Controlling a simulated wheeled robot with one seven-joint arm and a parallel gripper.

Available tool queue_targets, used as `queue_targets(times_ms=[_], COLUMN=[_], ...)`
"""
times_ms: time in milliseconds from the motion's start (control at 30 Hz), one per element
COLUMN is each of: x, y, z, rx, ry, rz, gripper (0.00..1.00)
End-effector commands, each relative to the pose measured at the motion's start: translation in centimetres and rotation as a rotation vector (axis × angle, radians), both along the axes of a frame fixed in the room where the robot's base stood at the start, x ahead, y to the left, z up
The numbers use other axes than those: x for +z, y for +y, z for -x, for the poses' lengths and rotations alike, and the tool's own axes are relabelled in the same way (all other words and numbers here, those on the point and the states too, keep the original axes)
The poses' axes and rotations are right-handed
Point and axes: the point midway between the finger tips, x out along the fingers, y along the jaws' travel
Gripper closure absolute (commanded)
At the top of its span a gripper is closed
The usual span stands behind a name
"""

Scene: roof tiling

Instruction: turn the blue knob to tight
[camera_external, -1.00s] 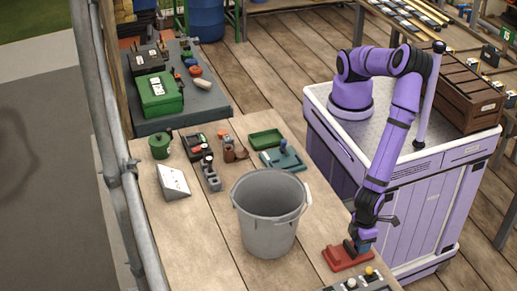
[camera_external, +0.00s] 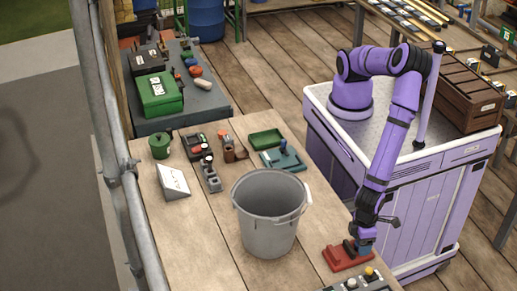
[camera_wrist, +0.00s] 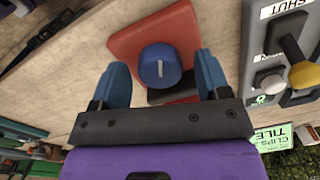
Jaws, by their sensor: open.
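The blue knob (camera_wrist: 160,66) shows in the wrist view as a round cap with a pale mark across its face. It sits on a red base (camera_wrist: 124,42), beside a dark part (camera_wrist: 172,96). In the external view the red base (camera_external: 343,259) lies on the near right of the bench, and the knob is mostly hidden by my gripper (camera_external: 362,248). In the wrist view my gripper (camera_wrist: 160,82) is open. Its blue fingers stand on the left and right of the knob, with a gap on each side. I see no tight label.
A control panel with a yellow knob (camera_wrist: 305,74) and a dark lever (camera_wrist: 292,47) lies close to the right in the wrist view. A grey bucket (camera_external: 268,238) stands left of my gripper in the external view. Bare bench (camera_external: 205,250) lies further left.

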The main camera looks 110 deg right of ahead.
Motion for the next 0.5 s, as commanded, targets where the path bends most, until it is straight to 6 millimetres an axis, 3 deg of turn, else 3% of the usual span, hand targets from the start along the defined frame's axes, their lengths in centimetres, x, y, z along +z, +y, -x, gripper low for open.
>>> queue_targets(times_ms=[500], x=[8.5], y=[-0.3], z=[0.1], rx=[0.0], ry=[-0.001], rz=[-0.003], gripper=[0.31])
